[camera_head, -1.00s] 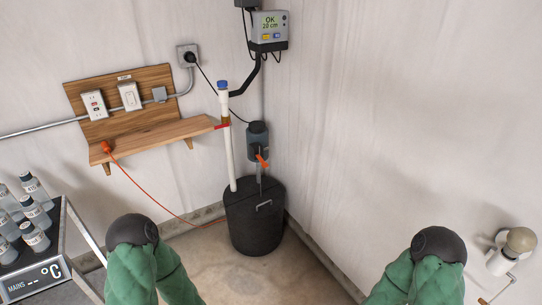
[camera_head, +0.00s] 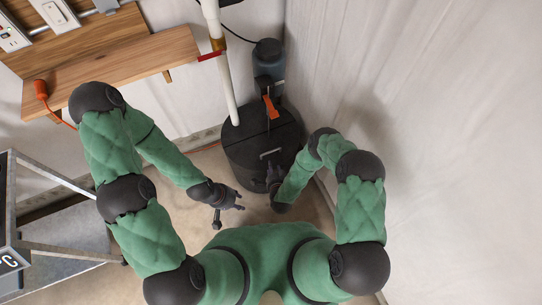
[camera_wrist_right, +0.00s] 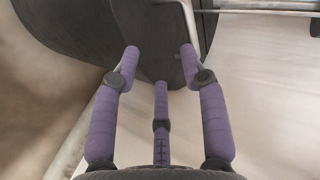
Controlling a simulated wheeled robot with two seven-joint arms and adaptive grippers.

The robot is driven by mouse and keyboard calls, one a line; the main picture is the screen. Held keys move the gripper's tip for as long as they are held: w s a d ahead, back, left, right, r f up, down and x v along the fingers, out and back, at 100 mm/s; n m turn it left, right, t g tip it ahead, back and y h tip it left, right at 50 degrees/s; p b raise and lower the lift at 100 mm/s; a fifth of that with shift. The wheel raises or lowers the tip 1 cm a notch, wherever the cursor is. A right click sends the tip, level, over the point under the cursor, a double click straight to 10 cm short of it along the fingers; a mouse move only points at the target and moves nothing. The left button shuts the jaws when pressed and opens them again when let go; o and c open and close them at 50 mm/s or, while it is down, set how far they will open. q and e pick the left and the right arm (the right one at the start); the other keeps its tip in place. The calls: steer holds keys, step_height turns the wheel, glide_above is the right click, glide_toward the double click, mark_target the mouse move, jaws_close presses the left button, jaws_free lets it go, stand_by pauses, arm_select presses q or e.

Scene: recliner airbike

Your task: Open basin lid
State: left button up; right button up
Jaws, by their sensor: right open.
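The black round basin (camera_head: 248,187) stands on the floor in the corner. Its dark lid (camera_head: 246,160) lies flat and looks closed, with a pale bar handle (camera_head: 270,154) on top. My right gripper (camera_head: 272,168) is at the lid's near side, just in front of the handle. In the right wrist view its purple fingers (camera_wrist_right: 159,62) are spread and empty. The metal handle (camera_wrist_right: 190,22) passes near the right fingertip there; I cannot tell whether they touch. My left gripper (camera_head: 234,203) hangs to the left of the basin, fingers spread and empty.
A white pipe (camera_head: 222,75) rises from the basin's back left, beside a grey device with an orange lever (camera_head: 270,107). A wooden shelf (camera_head: 115,65) is on the left wall. A metal-framed cart (camera_head: 12,205) stands at left. The right wall is close to my right arm.

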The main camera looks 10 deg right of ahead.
mark_target(271, 158)
arm_select(q)
steer(key=f+b, duration=0.3)
steer(key=shift+w+f, duration=0.25)
steer(key=shift+w, duration=0.1)
arm_select(e)
steer(key=w+m+t, duration=0.1)
steer(key=w, duration=0.1)
steer(key=w+m+t+h, duration=0.1)
steer(key=w+m+t, duration=0.1)
steer(key=w, duration=0.1)
steer(key=w+f+m+t+h, duration=0.1)
steer(key=w, duration=0.2)
steer(key=shift+f+m, duration=0.1)
steer(key=shift+m, duration=0.2)
jaws_close()
